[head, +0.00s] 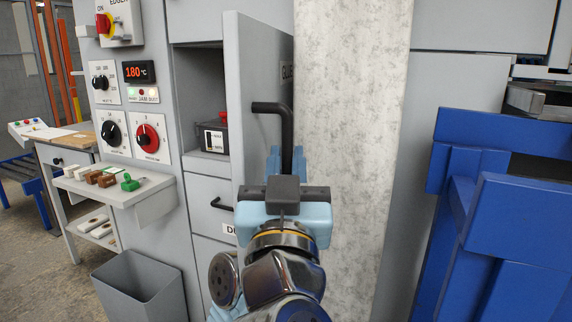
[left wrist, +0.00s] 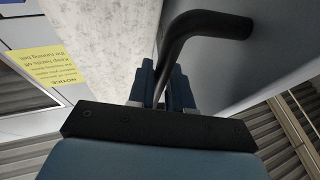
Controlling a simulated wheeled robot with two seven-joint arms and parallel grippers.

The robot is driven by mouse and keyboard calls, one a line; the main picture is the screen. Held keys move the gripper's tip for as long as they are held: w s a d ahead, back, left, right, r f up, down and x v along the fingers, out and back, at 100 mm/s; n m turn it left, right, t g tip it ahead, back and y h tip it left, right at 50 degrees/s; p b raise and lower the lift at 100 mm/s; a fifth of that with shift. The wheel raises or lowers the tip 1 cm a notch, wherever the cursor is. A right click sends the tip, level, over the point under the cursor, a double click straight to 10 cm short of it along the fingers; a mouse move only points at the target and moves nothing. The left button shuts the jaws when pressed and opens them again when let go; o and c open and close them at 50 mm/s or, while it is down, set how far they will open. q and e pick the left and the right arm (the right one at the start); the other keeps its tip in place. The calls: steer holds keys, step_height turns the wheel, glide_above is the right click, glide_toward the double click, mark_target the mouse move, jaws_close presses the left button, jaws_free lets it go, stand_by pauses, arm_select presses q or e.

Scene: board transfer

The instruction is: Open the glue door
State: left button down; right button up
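The grey glue door (head: 255,65) stands swung open in the head view, with part of its "GLUE" label showing near its right edge. Its black bar handle (head: 287,125) is on the door's outer face and also shows in the left wrist view (left wrist: 190,30). My left gripper (head: 286,160) is at the lower part of the handle. In the left wrist view its blue fingers (left wrist: 165,88) lie close on both sides of the bar, shut on it. The open compartment (head: 200,75) shows a dark box with a red top (head: 213,138). My right gripper is in neither view.
A drawer with a black handle (head: 222,204) is below the compartment. A small shelf (head: 120,190) with coloured blocks and a grey bin (head: 140,287) are at left. A pale mottled panel (head: 350,150) stands right of the door, with blue machine parts (head: 520,220) farther right.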

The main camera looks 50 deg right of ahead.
arm_select(q)
steer(key=c, duration=1.4)
jaws_free()
steer(key=shift+r, duration=0.15)
steer(key=b+v, duration=0.3)
steer(key=v, duration=1.1)
steer(key=shift+w, duration=0.15)
